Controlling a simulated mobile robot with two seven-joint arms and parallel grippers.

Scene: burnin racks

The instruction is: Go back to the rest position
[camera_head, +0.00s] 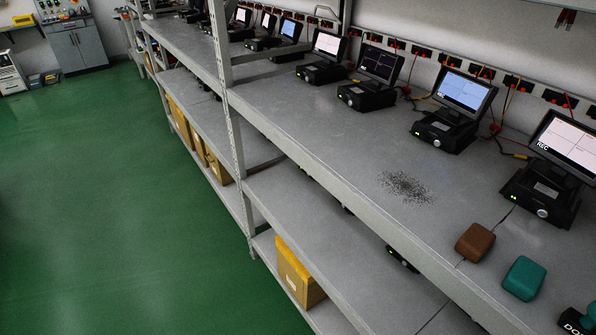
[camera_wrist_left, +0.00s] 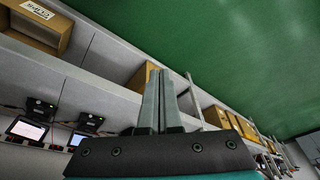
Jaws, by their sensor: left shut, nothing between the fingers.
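My left gripper (camera_wrist_left: 158,100) shows in the left wrist view with its two grey fingers together, shut and empty. It points toward the rack shelves and the green floor, and touches nothing that I can see. Neither gripper shows in the head view. My right gripper is in neither view.
A long grey rack (camera_head: 330,140) runs along the right, with several screen units such as this one (camera_head: 455,110). A brown block (camera_head: 475,242) and a teal block (camera_head: 524,278) lie on its top shelf. Boxes (camera_head: 298,275) stand below. The green floor (camera_head: 110,200) is clear.

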